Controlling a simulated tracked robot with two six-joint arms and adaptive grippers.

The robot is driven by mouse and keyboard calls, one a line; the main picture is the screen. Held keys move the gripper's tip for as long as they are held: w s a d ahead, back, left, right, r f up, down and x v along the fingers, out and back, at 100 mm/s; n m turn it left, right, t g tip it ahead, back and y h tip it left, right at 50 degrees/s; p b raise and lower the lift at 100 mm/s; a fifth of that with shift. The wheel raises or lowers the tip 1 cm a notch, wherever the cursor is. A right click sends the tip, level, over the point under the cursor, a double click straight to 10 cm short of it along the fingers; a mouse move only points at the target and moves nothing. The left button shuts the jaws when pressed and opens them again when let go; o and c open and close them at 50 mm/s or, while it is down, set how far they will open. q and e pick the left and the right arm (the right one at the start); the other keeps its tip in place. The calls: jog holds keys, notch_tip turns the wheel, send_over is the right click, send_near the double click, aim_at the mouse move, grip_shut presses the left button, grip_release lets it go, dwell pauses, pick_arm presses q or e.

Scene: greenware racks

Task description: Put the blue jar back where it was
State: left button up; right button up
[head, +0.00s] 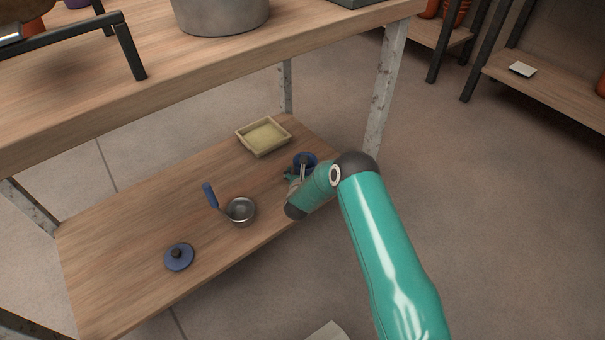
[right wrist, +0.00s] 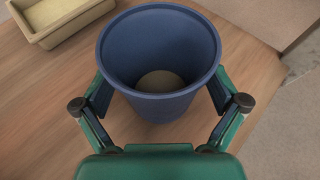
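The blue jar (head: 311,157) is at the right end of the lower shelf, partly hidden by my right arm. In the right wrist view the open blue jar (right wrist: 160,107) stands upright between the fingers, with a pale round bottom inside. My right gripper (head: 298,173) is at the jar; in its wrist view both finger pads meet the jar's sides. I cannot tell whether the jar's base touches the shelf. A blue lid with a dark knob (head: 179,258) lies at the shelf's front left. My left gripper is not in view.
A small metal pan (head: 240,211) with a blue handle and a shallow cream tray (head: 264,137) share the lower shelf (head: 120,240). The upper shelf (head: 200,62) overhangs it, with a large grey pot (head: 221,14). The shelf's left part is mostly clear.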

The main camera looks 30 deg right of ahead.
jog(key=shift+r, duration=0.1)
jog(key=shift+a+r, duration=0.1)
jog(key=p+v, duration=0.4)
jog(key=v, duration=0.7)
jog(key=shift+s+a, duration=0.25)
jog(key=s+a+f+n+y, duration=0.1)
jog(key=n, duration=0.2)
jog(key=a+f+n+y, duration=0.1)
jog(key=a+n, duration=0.1)
jog(key=n, duration=0.1)
jog(key=s+a+n+y, duration=0.1)
jog(key=a+n, duration=0.1)
jog(key=n, duration=0.1)
jog(key=shift+s+a+f+g+y, duration=0.15)
jog(key=shift+s+f+g+y, duration=0.15)
jog(key=shift+f, duration=0.1)
jog(key=s+a+n+g+y, duration=0.3)
jog(key=s+a+n, duration=0.2)
jog(key=s+n, duration=0.3)
jog(key=s+a+f+n+g+y, duration=0.1)
jog(key=s+a+n+g+y, duration=0.2)
jog(key=n, duration=1.1)
jog(key=s+a+n+g+y, duration=0.3)
jog(key=s+a+n, duration=0.6)
jog(key=s, duration=0.5)
jog(key=shift+f+n, duration=0.25)
jog(key=shift+n, duration=0.75)
